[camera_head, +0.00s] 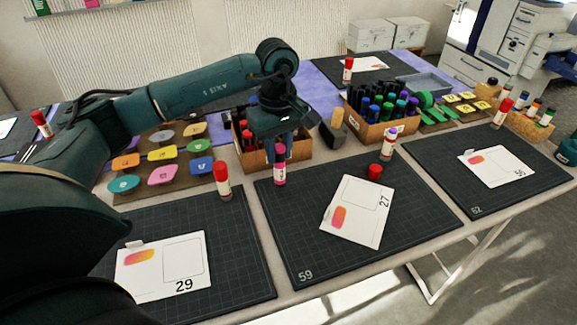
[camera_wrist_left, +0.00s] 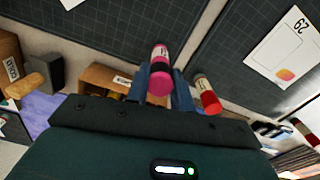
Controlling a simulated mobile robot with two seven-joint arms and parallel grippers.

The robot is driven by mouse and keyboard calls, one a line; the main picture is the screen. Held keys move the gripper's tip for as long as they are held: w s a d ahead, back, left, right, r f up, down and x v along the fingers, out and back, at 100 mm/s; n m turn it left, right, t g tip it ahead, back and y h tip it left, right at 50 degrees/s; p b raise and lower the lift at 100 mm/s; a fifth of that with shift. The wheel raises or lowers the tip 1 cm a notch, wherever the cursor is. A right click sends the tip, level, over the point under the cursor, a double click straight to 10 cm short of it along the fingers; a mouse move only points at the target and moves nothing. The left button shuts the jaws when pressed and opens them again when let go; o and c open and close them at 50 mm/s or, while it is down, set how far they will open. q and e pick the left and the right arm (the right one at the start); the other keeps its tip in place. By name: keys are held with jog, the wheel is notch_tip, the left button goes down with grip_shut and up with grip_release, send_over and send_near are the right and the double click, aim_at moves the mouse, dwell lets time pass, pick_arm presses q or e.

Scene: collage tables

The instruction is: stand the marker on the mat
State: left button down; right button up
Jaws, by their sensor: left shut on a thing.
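A pink-capped marker (camera_head: 280,173) is in my left gripper (camera_head: 280,142), about upright, at the far left part of the middle dark mat (camera_head: 430,213), marked 59. The wrist view shows the same marker (camera_wrist_left: 160,66) between the two blue fingers of the left gripper (camera_wrist_left: 161,88). I cannot tell whether its base touches the mat. On this mat lies a white card (camera_head: 358,205) marked 27, with a short red-capped item (camera_head: 375,171) at its far edge.
A red-capped marker (camera_head: 222,180) stands close left of the held one. A purple-capped marker (camera_head: 388,145) stands behind the mat on the right. Boxes of markers (camera_head: 372,118), a dark block (camera_head: 331,134) and a rack of coloured pads (camera_head: 165,160) line the back. The mat's near left is clear.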

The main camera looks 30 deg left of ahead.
aim_at(279, 163)
pick_arm(q)
jog(key=shift+f, duration=2)
jog(key=shift+f, duration=0.15)
jog(key=c, duration=1.2)
grip_release()
notch_tip(279, 163, up, 12)
jog(key=shift+r, duration=0.2)
